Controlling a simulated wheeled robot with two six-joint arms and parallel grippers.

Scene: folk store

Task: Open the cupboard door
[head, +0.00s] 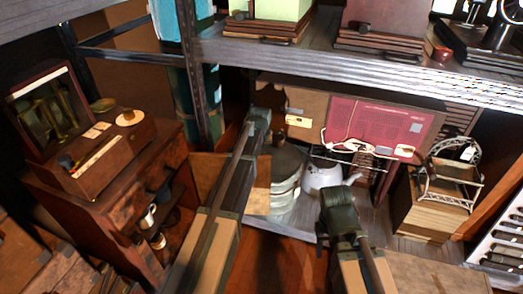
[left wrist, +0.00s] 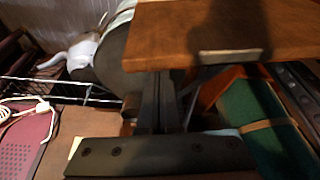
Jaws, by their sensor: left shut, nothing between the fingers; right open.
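The dark wooden cupboard (head: 120,215) stands at the left in the head view, its front showing cups inside. A flat brown panel (head: 208,172), apparently its door, stands out from the cupboard's far side, partly hidden behind my left arm. In the left wrist view a wooden panel (left wrist: 175,35), likely the same door, spans the top right with a small pale plate on its edge. My left gripper (head: 259,117) is shut and empty; its fingers (left wrist: 165,105) are just below that panel's edge; contact cannot be told. My right gripper (head: 340,212) is open, apart from the cupboard.
A wooden box with a mirror (head: 110,165) sits on the cupboard. A metal shelf (head: 340,75) crosses above, with an upright post beside the cupboard. A white kettle (head: 324,175), a metal drum (head: 285,185) and a small rack (head: 450,180) stand beyond my arms.

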